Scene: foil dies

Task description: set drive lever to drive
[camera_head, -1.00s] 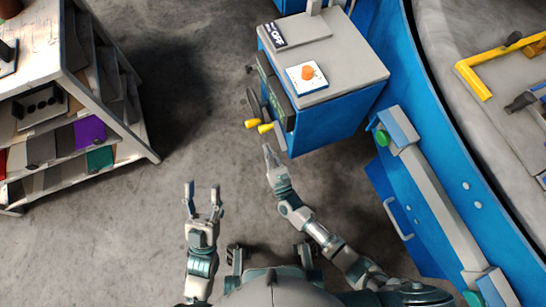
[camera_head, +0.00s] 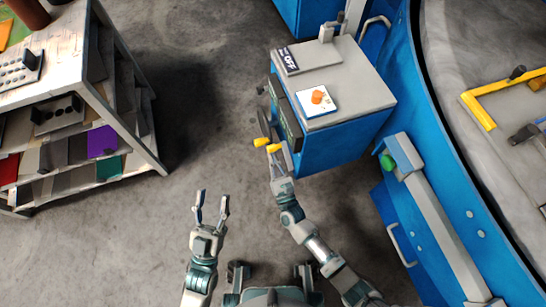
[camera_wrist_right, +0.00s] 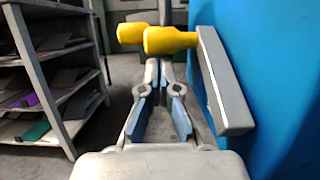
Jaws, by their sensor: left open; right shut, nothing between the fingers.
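Two levers with yellow handles stick out from the front of a blue cabinet with a grey top (camera_head: 345,75). The left yellow handle (camera_head: 261,142) and the right yellow handle (camera_head: 273,148) sit close together; I cannot tell which is the drive lever. In the right wrist view the nearer yellow handle (camera_wrist_right: 172,41) is on a grey lever arm (camera_wrist_right: 226,85), with the other handle (camera_wrist_right: 130,33) behind it to the left. My right gripper (camera_wrist_right: 159,65) is shut and empty, its tips just below the nearer handle; contact is unclear. My left gripper (camera_head: 211,196) is open and empty over the floor.
An orange button on a white plate (camera_head: 317,98) and an "OFF" sign (camera_head: 290,60) are on the cabinet top. A shelf rack (camera_head: 140,130) stands at the left. A blue curved machine wall with a handle (camera_head: 402,245) is at the right. Floor between is clear.

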